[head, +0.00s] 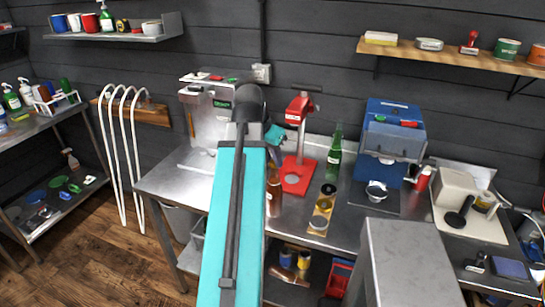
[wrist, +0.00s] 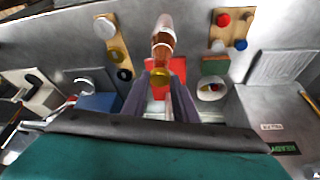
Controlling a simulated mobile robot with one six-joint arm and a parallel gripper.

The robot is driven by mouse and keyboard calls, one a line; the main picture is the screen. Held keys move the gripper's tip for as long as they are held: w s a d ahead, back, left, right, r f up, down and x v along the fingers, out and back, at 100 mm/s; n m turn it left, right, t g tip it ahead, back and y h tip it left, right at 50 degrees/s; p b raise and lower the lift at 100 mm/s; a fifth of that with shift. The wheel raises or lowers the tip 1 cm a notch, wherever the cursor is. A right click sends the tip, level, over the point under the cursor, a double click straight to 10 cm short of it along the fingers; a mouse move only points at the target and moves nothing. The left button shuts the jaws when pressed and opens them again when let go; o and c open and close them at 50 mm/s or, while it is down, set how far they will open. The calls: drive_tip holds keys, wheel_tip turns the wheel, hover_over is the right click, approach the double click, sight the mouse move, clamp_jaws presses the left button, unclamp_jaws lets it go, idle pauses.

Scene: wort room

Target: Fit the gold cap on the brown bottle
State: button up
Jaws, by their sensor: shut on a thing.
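The gold cap (wrist: 160,77) sits between the fingertips of my gripper (wrist: 161,85), which is shut on it in the wrist view. The brown bottle (wrist: 163,38) lies just beyond the fingertips there, roughly in line with the cap. I cannot tell whether cap and bottle touch. In the head view the brown bottle (head: 273,200) stands upright on the steel bench, just right of my teal arm. My fingertips and the cap are not clear in the head view.
A red press (head: 298,140) stands behind the bottle, and a green bottle (head: 334,155) to its right. A wooden strip with discs (head: 319,222) lies right of the brown bottle. A blue machine (head: 392,135) stands further right. A small board (wrist: 232,30) holds several coloured caps.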

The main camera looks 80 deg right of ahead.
idle(0.4)
drive_tip(key=o, duration=1.1)
drive_tip(key=shift+c, duration=0.2)
drive_tip(key=shift+o, duration=0.4)
drive_tip(key=o, duration=0.5)
drive_tip(key=shift+r, duration=0.1)
drive_tip(key=shift+r+p, duration=2.65)
drive_tip(key=shift+r, duration=0.75)
